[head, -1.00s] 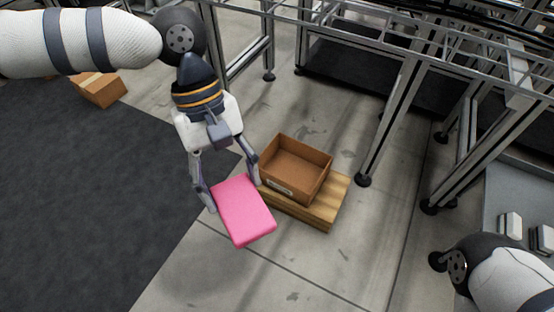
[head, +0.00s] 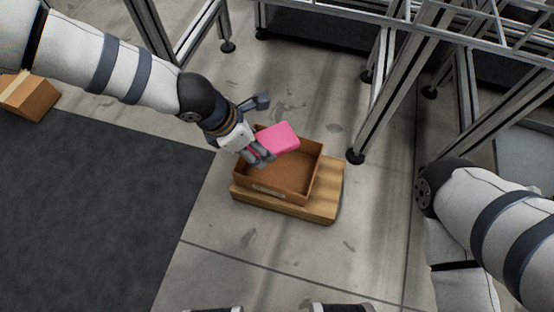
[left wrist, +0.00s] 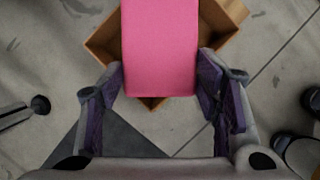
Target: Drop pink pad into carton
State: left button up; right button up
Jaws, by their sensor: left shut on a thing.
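The pink pad (head: 279,138) is held by my left gripper (head: 262,149) above the back part of the open brown carton (head: 272,192). The pad is tilted in the head view. In the left wrist view the pad (left wrist: 160,45) sits between the two fingers of my left gripper (left wrist: 160,84), with the carton (left wrist: 226,18) below it, largely hidden by the pad. The carton's visible inside looks empty. My right arm comes in at the right of the head view, but its gripper is out of view.
The carton stands on a small wooden pallet (head: 325,205) on the grey concrete floor. A metal frame (head: 400,85) stands behind and to the right. A dark mat (head: 95,205) lies at left, with another cardboard box (head: 30,97) at its far edge.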

pick_arm(q)
jog(key=shift+f+b, duration=0.65)
jog(key=shift+f, duration=0.9)
jog(key=o, duration=0.9)
jog(key=v, duration=1.2)
